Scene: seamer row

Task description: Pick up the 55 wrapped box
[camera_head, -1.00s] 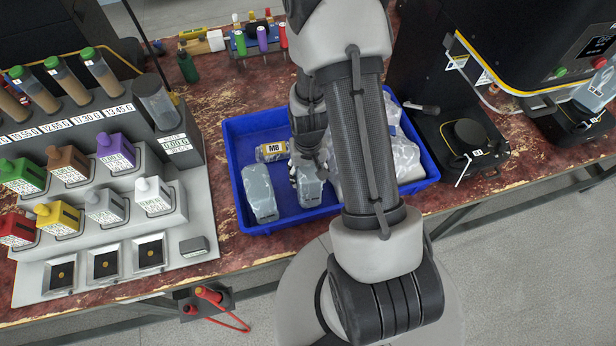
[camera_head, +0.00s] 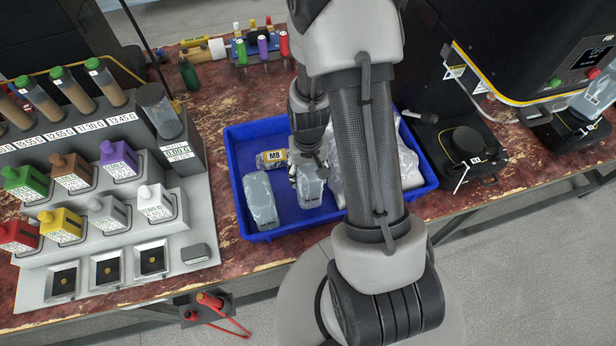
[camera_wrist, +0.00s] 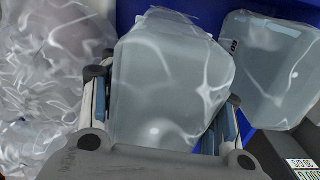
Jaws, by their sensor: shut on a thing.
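My gripper (camera_head: 308,168) is shut on a grey box in clear wrap (camera_head: 312,191) inside the blue bin (camera_head: 246,232). In the wrist view the wrapped box (camera_wrist: 172,85) fills the space between the fingers of my gripper (camera_wrist: 165,92), one on each side. Its number is not readable, so I cannot tell if it is the 55 box. A second wrapped grey box (camera_head: 259,203) lies to its left in the bin; it is at the right in the wrist view (camera_wrist: 275,65), with a small label only partly readable.
Crumpled clear wrapped items (camera_head: 409,165) fill the bin's right side, partly hidden by my arm. A dispenser rack (camera_head: 110,210) stands left, black machines (camera_head: 465,147) right. Small coloured bottles (camera_head: 262,45) stand behind.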

